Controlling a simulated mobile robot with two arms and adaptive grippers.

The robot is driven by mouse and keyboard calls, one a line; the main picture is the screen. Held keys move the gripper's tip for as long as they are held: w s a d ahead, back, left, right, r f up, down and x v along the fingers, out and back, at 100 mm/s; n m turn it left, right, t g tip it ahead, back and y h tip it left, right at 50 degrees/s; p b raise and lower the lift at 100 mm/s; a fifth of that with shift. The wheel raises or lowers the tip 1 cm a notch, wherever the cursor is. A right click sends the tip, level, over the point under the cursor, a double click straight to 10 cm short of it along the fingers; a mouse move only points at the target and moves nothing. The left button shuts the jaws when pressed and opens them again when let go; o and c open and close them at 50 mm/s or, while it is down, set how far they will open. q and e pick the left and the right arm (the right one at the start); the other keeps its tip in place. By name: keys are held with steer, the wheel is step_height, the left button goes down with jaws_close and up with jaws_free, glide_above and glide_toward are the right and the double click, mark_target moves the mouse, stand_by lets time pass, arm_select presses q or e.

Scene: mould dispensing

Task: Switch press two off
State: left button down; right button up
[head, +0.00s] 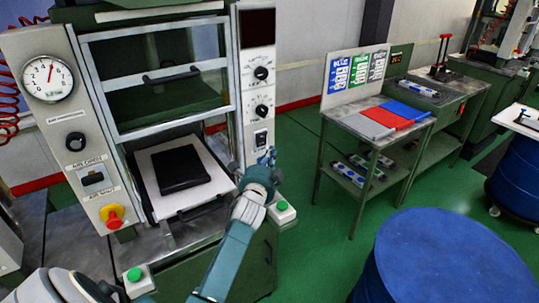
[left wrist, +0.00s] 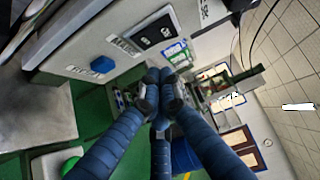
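The press (head: 156,75) in front of me has a black mould (head: 181,168) on a white plate (head: 158,191). A small switch (head: 261,139) sits low on its right-hand panel (head: 258,70). My left gripper (head: 268,157) is just below this switch; contact cannot be told. In the left wrist view, its blue fingers (left wrist: 160,82) are drawn together at the tips with nothing seen between them. A black switch plate (left wrist: 155,36) and a blue knob (left wrist: 102,65) are on the panel beyond. My right gripper is not in view.
Green buttons (head: 282,206) (head: 134,274) flank the press front. A red knob (head: 113,215) is on the left panel. A table (head: 344,128) with coloured mats stands right, and a blue drum (head: 450,260) at the lower right. Green floor (head: 300,165) lies between.

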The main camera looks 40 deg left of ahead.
arm_select(q)
steer(key=f+b+v, duration=0.1)
steer(key=b+v, duration=0.1)
steer(key=v, duration=0.8)
steer(key=shift+f, duration=0.15)
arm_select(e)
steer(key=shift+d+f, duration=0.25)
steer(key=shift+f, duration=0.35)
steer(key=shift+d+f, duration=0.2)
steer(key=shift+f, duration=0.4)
arm_select(q)
steer(key=shift+d, duration=0.1)
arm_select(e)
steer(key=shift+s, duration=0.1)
